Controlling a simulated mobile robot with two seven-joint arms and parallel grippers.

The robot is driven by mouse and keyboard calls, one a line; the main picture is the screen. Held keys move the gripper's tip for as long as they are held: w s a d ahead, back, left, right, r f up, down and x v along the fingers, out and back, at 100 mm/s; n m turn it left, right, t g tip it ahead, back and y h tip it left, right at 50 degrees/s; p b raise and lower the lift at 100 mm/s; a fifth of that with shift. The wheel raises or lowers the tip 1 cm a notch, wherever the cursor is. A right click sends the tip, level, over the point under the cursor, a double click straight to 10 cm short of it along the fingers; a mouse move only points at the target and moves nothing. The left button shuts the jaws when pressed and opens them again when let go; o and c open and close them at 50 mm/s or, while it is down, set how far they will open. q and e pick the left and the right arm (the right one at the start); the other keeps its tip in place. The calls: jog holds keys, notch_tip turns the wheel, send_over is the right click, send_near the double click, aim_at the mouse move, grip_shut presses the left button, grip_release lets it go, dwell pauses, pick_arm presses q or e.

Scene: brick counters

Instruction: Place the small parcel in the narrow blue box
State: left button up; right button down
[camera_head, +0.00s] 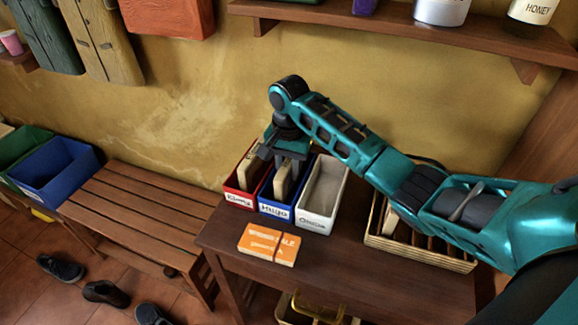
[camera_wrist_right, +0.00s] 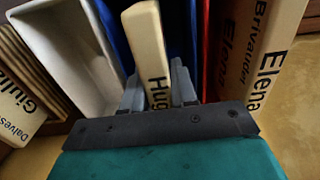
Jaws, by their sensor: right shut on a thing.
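The small parcel (camera_head: 282,182) is tan and thin, and it stands upright in the narrow blue box (camera_head: 275,210) with its top above the rim. The box's front label seems to read "Hugo". My right gripper (camera_head: 290,165) points down over this box and is shut on the parcel. In the right wrist view, the fingers sit on both sides of the parcel (camera_wrist_right: 146,40), which shows "Hug"; blue walls (camera_wrist_right: 114,35) flank it. The parcel's lower end is hidden inside the box. My left gripper is not in view.
A red box (camera_head: 238,198) with a tan parcel stands left of the blue one; an empty white box (camera_head: 313,222) stands right. An orange packet (camera_head: 268,244) lies in front. A slatted crate (camera_head: 420,252) holds parcels under my right arm. A wooden bench (camera_head: 140,208) is at left.

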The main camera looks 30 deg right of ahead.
jog(key=shift+f, duration=0.1)
jog(key=c, duration=1.2)
grip_release()
jog(key=shift+o, duration=0.2)
notch_tip(320, 180, up, 12)
jog(key=shift+r, duration=0.15)
